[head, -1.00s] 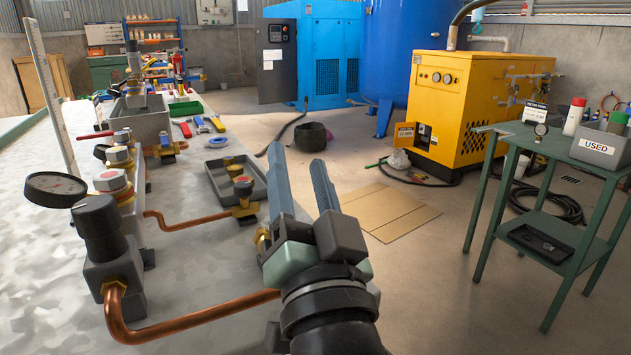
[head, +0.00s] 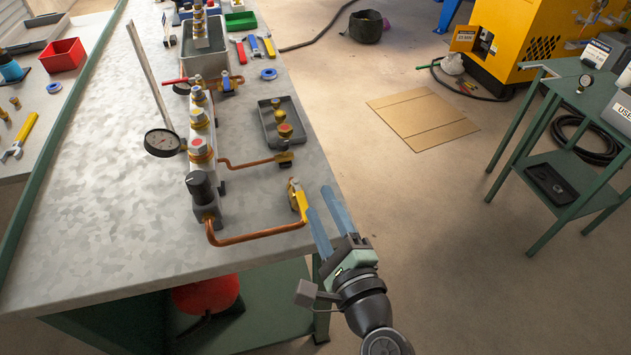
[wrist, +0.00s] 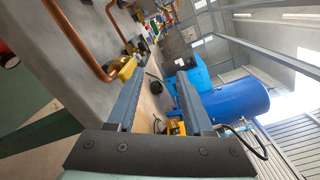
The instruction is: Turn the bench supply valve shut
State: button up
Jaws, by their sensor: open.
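A brass valve with a yellow lever (head: 298,198) sits at the end of the lower copper pipe (head: 255,236), near the bench's right edge. No label on it can be read, so I cannot confirm it is the bench supply valve. My gripper (head: 320,202) is open and empty, its two long blue-grey fingers just right of this valve and apparently apart from it. In the wrist view, the brass and yellow valve (wrist: 122,68) shows left of the fingers (wrist: 160,80).
A green side table (head: 570,150) stands at right. The floor between is clear, with flat cardboard (head: 422,118).

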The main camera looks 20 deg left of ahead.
jog(key=s+d+f+m+p, duration=0.35)
jog(key=s+m+p, duration=0.3)
jog(key=m, duration=0.55)
send_near(299, 190)
jog(key=shift+t+h, duration=0.4)
jog(key=x, duration=0.6)
jog(key=shift+s+a+f+b, duration=0.1)
jog(key=shift+a+b, duration=0.2)
grip_shut()
